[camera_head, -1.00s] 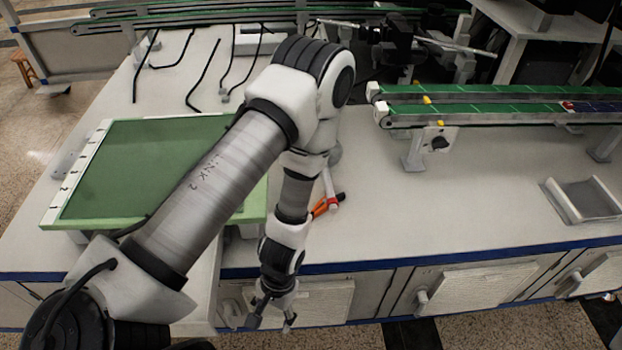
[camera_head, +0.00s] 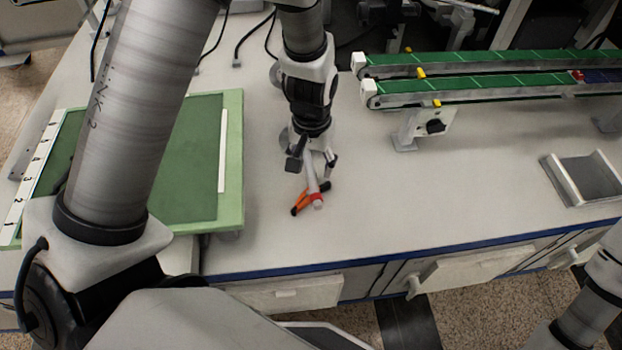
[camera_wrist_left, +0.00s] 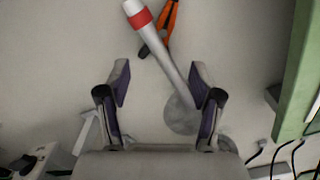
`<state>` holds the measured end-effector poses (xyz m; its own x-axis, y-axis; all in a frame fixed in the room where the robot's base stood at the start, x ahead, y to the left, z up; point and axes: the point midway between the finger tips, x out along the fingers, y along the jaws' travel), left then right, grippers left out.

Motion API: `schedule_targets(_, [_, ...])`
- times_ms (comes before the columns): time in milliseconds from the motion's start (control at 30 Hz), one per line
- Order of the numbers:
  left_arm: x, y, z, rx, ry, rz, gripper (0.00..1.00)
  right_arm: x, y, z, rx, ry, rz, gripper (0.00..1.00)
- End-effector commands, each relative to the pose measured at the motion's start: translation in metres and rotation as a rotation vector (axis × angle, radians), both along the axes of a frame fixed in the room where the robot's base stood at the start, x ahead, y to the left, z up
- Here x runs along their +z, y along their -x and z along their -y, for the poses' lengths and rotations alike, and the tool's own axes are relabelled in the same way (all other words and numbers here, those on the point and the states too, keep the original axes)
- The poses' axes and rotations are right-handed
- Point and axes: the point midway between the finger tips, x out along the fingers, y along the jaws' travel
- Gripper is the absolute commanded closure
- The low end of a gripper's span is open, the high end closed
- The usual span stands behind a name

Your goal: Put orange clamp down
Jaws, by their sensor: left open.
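The orange clamp (camera_head: 298,204) has orange handles and dark parts. It appears to lie on the white worktop, partly hidden by a pale rod with a red band (camera_head: 317,200). In the left wrist view the clamp (camera_wrist_left: 171,17) is at the top, beyond the fingertips, and the rod (camera_wrist_left: 157,45) crosses beside it. My left gripper (camera_head: 312,164) is open, with its fingers spread, just behind the clamp. In the left wrist view the left gripper (camera_wrist_left: 160,80) has no clamp between its fingers. My right gripper is out of view.
A green board (camera_head: 232,190) lies to the left. A green conveyor (camera_head: 480,86) runs along the back right, and a grey tray (camera_head: 585,178) stands at the right. The worktop (camera_head: 430,190) between clamp and tray is clear. The blue front edge (camera_head: 400,255) is near.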

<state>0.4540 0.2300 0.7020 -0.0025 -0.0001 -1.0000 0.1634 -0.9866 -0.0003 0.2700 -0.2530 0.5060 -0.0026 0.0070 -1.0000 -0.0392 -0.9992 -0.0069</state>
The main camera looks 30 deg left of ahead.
Motion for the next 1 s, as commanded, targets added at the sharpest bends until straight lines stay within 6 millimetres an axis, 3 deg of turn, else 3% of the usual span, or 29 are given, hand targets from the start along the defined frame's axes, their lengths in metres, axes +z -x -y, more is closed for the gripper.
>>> schedule_targets(33, [-0.015, 0.000, 0.000, 0.000, 0.000, 0.000, 0.35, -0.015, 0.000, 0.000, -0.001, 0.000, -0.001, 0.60])
schedule_targets(133, [-0.026, 0.000, 0.000, 0.000, 0.000, 0.000, 0.35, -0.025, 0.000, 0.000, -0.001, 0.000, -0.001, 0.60])
schedule_targets(367, [-0.051, 0.001, 0.000, 0.001, 0.000, -0.002, 0.35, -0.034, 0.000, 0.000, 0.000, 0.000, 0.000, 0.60])
schedule_targets(667, [-0.100, 0.002, 0.003, 0.000, 0.000, -0.002, 0.35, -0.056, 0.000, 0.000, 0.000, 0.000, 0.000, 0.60])
schedule_targets(933, [-0.103, 0.001, 0.003, 0.000, 0.000, 0.000, 0.35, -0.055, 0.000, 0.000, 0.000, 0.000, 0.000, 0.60])
schedule_targets(1000, [-0.103, 0.001, 0.003, 0.000, 0.000, 0.000, 0.60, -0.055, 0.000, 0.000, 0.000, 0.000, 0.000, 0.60])
